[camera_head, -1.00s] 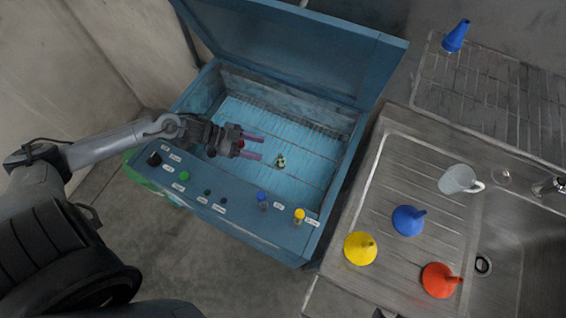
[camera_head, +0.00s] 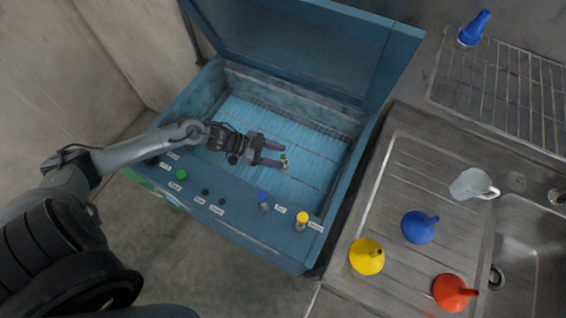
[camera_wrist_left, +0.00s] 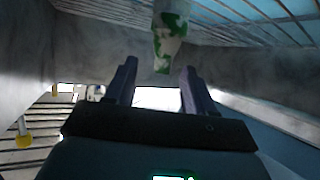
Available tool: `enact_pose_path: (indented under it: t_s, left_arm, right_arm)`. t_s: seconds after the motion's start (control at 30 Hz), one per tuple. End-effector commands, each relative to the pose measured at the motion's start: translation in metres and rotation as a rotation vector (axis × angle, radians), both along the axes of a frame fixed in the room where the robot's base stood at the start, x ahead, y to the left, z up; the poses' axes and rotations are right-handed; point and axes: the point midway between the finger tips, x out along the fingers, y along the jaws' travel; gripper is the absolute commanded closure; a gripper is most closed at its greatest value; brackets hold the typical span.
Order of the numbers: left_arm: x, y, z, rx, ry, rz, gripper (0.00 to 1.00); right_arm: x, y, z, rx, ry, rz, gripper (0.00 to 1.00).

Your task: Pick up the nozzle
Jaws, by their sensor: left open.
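The nozzle (camera_head: 284,159), a small green and white piece, is inside the open blue machine, over its light blue slatted floor (camera_head: 310,150). It shows larger in the left wrist view (camera_wrist_left: 168,40), green and white with a narrower end between the fingertips. My left gripper (camera_head: 281,156) reaches into the machine from the left, its purple fingers apart. The nozzle is at the fingertips, partly hidden in the head view. I cannot tell whether a finger touches it. My right gripper is not in view.
The machine's raised lid (camera_head: 310,45) stands behind, and its front panel (camera_head: 240,215) carries buttons and blue and yellow knobs. To the right, a sink drainboard (camera_head: 395,205) holds blue (camera_head: 420,227), yellow (camera_head: 367,256) and red (camera_head: 453,293) funnels and a pitcher (camera_head: 472,184).

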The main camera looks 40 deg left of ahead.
Motion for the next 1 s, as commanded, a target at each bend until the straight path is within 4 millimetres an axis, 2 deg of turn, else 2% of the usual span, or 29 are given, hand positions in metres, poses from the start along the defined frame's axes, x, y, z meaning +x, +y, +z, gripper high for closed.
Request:
enact_pose_path:
  t_s: [0.13,0.33,0.67,1.0]
  left_arm:
    - [0.012,-0.011,-0.013,-0.002,-0.002,0.001,0.46]
    - [0.023,-0.026,-0.023,-0.001,0.000,0.000,0.46]
    - [0.025,-0.030,-0.025,0.001,0.001,-0.001,0.46]
    - [0.025,-0.030,-0.025,0.001,0.001,-0.001,0.97]
  right_arm:
    - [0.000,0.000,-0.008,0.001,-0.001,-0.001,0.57]
    - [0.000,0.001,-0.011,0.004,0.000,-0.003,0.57]
    - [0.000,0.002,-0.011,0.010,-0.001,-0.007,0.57]
    - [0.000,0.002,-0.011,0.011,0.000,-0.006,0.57]
